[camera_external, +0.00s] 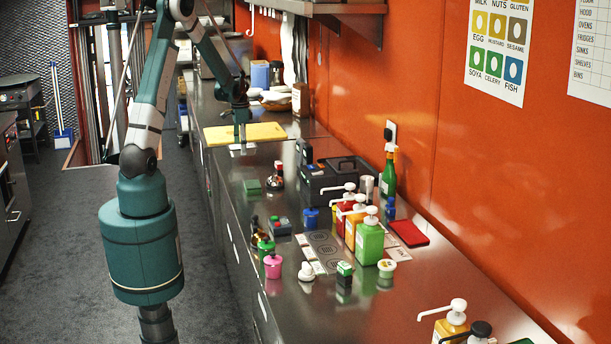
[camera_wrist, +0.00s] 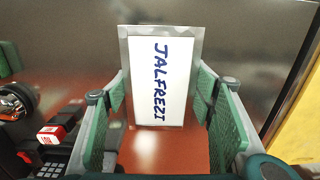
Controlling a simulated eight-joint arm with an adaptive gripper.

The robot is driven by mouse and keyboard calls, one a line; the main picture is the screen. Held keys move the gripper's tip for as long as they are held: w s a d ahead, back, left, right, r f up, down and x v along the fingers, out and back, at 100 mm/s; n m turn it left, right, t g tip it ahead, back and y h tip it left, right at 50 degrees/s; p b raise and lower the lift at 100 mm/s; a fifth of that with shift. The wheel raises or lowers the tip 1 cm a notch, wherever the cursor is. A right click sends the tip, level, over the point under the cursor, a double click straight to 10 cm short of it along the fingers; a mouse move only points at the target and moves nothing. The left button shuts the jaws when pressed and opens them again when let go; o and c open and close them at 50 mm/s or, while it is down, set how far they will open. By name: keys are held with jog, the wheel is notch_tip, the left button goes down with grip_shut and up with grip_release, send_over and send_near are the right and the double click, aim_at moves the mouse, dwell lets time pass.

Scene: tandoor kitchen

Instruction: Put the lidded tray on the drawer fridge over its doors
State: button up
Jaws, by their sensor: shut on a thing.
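A small flat tray (camera_wrist: 158,80) with a silver rim and a white top marked "JALFREZI" sits between my fingers in the wrist view. My gripper (camera_wrist: 162,118) has a green pad on each side of the tray's near part and is shut on it. In the external view my gripper (camera_external: 240,138) is low over the steel counter (camera_external: 225,172), at the near edge of a yellow board. The tray shows there only as a small pale patch (camera_external: 238,150) under the fingers. I cannot tell whether it touches the counter, or which part is the drawer fridge.
The yellow board (camera_external: 262,131) lies close beside my gripper. A green block (camera_external: 252,186), a round chrome-and-black item (camera_external: 275,180) and a black box (camera_external: 338,178) stand nearer the camera. Sauce pump bottles (camera_external: 369,240) line the wall side. Bare steel lies around (camera_external: 225,200).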

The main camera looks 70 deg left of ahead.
jog(key=shift+f, duration=1.75)
jog(key=shift+f, duration=0.15)
jog(key=o, duration=1.1)
jog(key=shift+r+p, duration=0.3)
jog(key=shift+r, duration=5.85)
